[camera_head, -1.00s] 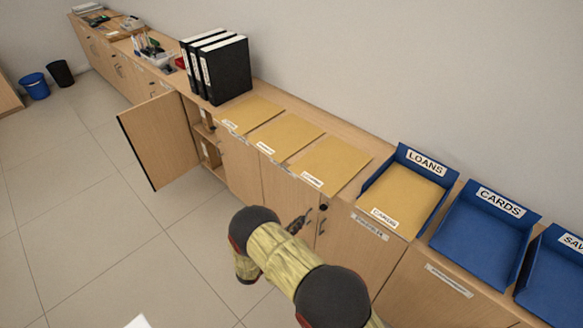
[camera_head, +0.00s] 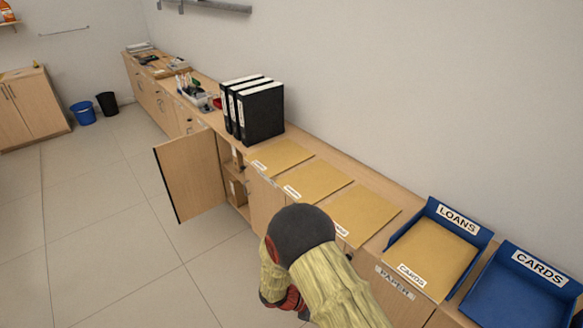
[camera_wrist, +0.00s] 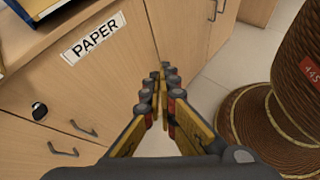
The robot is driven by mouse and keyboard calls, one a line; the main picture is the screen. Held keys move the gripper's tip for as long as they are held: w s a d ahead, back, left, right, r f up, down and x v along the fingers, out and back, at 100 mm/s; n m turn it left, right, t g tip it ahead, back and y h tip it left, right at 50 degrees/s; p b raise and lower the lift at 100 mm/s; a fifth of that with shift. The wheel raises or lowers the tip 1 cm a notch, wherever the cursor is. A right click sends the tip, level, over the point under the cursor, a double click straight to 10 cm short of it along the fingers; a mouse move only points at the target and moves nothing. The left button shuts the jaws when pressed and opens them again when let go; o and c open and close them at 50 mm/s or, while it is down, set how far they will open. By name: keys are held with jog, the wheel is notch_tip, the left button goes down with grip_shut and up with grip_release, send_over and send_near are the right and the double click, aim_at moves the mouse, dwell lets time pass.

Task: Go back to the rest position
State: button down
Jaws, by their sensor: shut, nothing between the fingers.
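In the wrist view my gripper (camera_wrist: 165,80) is shut and empty, its yellow-and-black fingers together. It hangs in front of the wooden cabinet fronts, below the counter top, with the floor showing beyond. In the head view only my arm shows, at the bottom centre in front of the counter; the gripper is hidden there. No object is held.
Envelopes (camera_head: 318,178) lie on the counter (camera_head: 210,115); one labelled CARDS (camera_head: 430,258) sits in the blue LOANS tray (camera_head: 478,243). The blue CARDS tray (camera_head: 515,300) is beside it. Black binders (camera_head: 262,112) stand farther back. A cabinet door (camera_head: 190,175) is open. Floor at left is clear.

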jog(key=s+a+r+m+y, duration=0.2)
jog(key=s+r+m+y, duration=0.35)
jog(key=r, duration=0.65)
jog(key=s+a+r+m+y, duration=0.1)
jog(key=s+r+m+y, duration=0.5)
jog(key=r, duration=0.6)
jog(key=s+d+r+m+t, duration=0.2)
jog(key=r+t, duration=0.1)
jog(key=r, duration=0.4)
jog(key=s+d+r+m+t, duration=0.2)
jog(key=r+t, duration=0.1)
jog(key=r, duration=0.4)
jog(key=shift+s+r, duration=0.3)
jog(key=shift+s, duration=0.05)
jog(key=c, duration=2.6)
grip_release()
jog(key=shift+y, duration=0.25)
